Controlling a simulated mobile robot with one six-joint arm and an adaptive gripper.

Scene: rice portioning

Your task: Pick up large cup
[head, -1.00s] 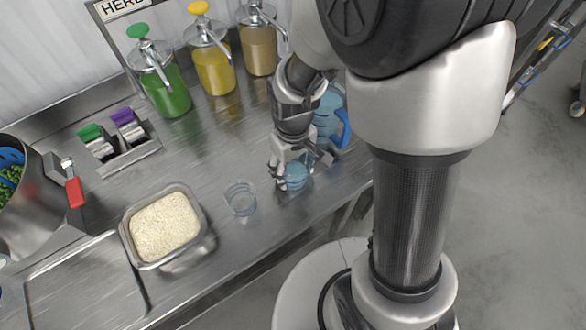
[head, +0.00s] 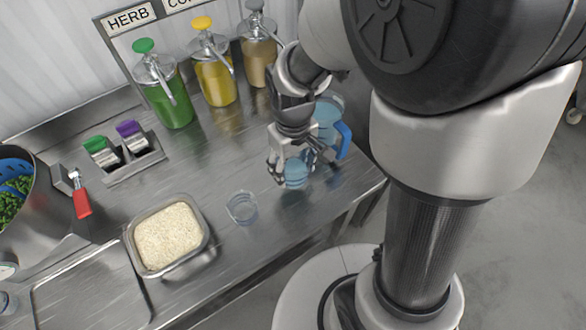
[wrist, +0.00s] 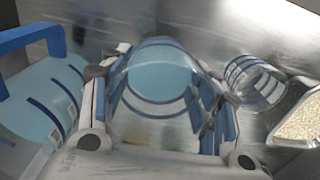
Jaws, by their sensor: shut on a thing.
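The large cup (head: 296,174) is clear with a blue tint and blue bands. My gripper (head: 293,167) is shut on it, with a finger on each side, above or at the steel counter; I cannot tell whether its base touches. In the wrist view the cup (wrist: 160,75) sits upright-looking between the two fingers (wrist: 162,95). A second clear cup (head: 242,207), empty, stands on the counter to the left; it also shows at the right of the wrist view (wrist: 255,82).
A blue-handled pitcher (head: 342,138) stands close behind and right of my gripper. A steel pan of rice (head: 205,240) is at the left. Green, yellow and tan pump bottles (head: 214,80) line the back. The counter between (head: 215,150) is clear.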

